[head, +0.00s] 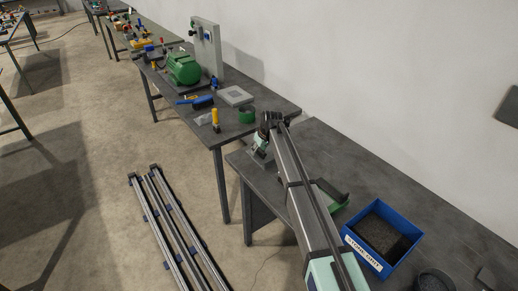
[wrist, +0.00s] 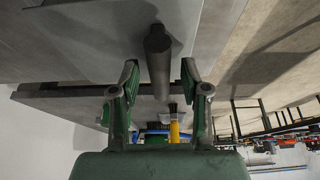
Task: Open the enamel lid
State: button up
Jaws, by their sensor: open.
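No enamel lid can be made out for certain in either view. In the wrist view my gripper (wrist: 160,72) is open, with one green finger on each side and nothing shut between them. A dark grey cylinder (wrist: 158,60) with a rounded end shows between and beyond the fingertips, against a grey surface. I cannot tell whether it belongs to the lid or how far away it is. In the head view my arm reaches over the near table towards the gap between tables, and hides much of what lies beneath it. The fingers are not clear there.
A blue bin (head: 383,238) of dark grains stands on the near table (head: 440,215), beside a dark round dish (head: 434,281). A green tray (head: 333,196) lies beside my arm. The farther table holds a yellow-handled tool (head: 215,118), green cup (head: 246,114), grey plate (head: 236,96) and green motor (head: 184,69).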

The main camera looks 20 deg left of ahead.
jog(key=shift+f, duration=0.15)
grip_shut()
